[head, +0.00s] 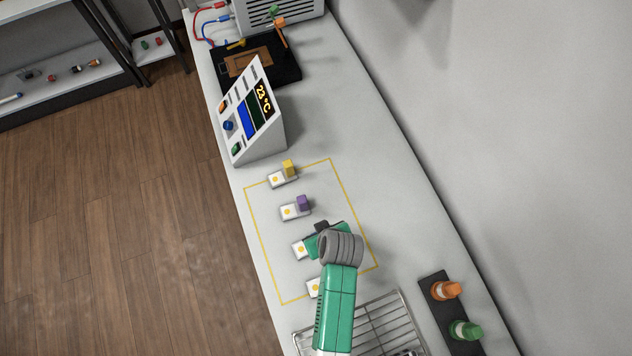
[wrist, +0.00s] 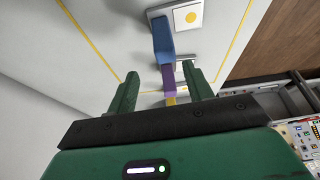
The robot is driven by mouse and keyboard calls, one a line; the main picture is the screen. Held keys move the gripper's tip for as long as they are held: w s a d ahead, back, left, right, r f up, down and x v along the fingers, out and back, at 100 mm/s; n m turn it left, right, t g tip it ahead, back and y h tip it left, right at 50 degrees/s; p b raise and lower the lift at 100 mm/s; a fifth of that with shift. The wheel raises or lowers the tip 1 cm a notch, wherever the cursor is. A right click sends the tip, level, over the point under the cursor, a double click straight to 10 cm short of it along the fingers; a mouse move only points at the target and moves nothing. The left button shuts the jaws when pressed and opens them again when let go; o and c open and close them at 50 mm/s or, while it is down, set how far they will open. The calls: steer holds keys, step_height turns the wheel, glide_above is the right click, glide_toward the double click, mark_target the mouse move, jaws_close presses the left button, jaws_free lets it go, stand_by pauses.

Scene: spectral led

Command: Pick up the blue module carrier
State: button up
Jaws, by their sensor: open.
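The blue module carrier's upright block (wrist: 162,40) shows in the wrist view, on a white base (wrist: 188,18) with a yellow dot. My gripper (wrist: 163,76) is open and empty. Its two green fingers are spread, with the blue block just beyond their tips near the middle of the gap. Behind the blue block, a purple block (wrist: 169,76) and a sliver of yellow line up between the fingers. In the head view, my gripper (head: 320,238) is over the yellow-outlined area and hides the blocks of two white bases there. No blue block shows in that view.
Purple (head: 304,203) and yellow (head: 288,168) carriers stand farther along the outlined area. A slanted display unit (head: 264,138) stands beyond them. A wire rack (head: 385,328) is near the front, beside a dark strip with orange (head: 446,291) and green (head: 466,330) pieces.

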steer(key=x, duration=0.2)
steer(key=s+x, duration=0.1)
steer(key=x, duration=0.4)
steer(key=shift+s+a+f+b, duration=0.15)
steer(key=shift+a+f+b, duration=0.1)
steer(key=shift+f+b, duration=0.25)
jaws_close()
step_height(320, 180, up, 10)
steer(key=shift+p, duration=0.7)
